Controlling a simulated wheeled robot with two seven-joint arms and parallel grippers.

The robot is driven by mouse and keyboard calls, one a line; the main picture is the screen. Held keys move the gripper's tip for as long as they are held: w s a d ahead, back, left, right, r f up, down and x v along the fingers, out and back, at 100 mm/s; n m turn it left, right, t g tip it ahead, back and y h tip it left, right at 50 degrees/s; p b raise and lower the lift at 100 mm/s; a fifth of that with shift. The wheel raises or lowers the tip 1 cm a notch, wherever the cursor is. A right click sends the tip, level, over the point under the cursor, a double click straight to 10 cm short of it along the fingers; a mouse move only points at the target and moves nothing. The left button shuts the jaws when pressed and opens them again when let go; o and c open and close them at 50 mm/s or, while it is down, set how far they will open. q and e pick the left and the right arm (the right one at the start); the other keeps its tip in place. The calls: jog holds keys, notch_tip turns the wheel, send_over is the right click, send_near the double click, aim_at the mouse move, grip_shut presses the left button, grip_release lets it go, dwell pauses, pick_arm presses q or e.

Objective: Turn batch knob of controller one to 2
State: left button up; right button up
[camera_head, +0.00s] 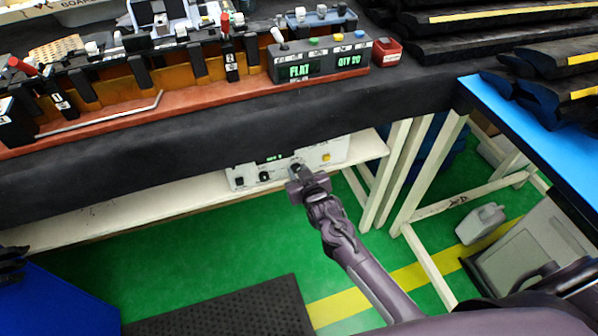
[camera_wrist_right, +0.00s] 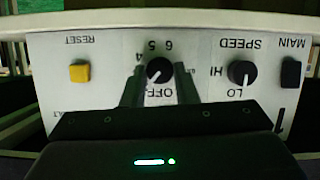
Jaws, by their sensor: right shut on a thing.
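Controller one (camera_head: 240,176) is a pale box under the bench, with a lit green display in the head view. In the right wrist view its front panel (camera_wrist_right: 112,75) appears upside down, marked with a large 1. The batch knob (camera_wrist_right: 159,70) is round and black, with OFF and the numbers 4, 5 and 6 visible around it. Its white mark points toward the lower left of that picture. My right gripper (camera_head: 298,172) is at the panel, its two fingers (camera_wrist_right: 159,88) shut on the knob's sides. They hide part of the dial.
A SPEED knob (camera_wrist_right: 242,73), a MAIN switch (camera_wrist_right: 291,72) and a yellow RESET button (camera_wrist_right: 80,72) flank the batch knob. The bench edge (camera_head: 200,145) overhangs the controller. White table legs (camera_head: 400,170) stand to its right. Green floor (camera_head: 200,255) is open below.

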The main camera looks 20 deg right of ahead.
jog(key=o, duration=1)
jog(key=shift+s+r, duration=0.15)
jog(key=shift+s, duration=0.35)
pick_arm(q)
jog(key=shift+s+a+f+p, duration=0.15)
jog(key=shift+s+p, duration=0.3)
jog(key=shift+s, duration=0.75)
pick_arm(e)
jog(key=v, duration=0.6)
jog(key=shift+s+r, duration=0.15)
jog(key=shift+s, duration=0.2)
pick_arm(q)
jog(key=shift+w, duration=0.2)
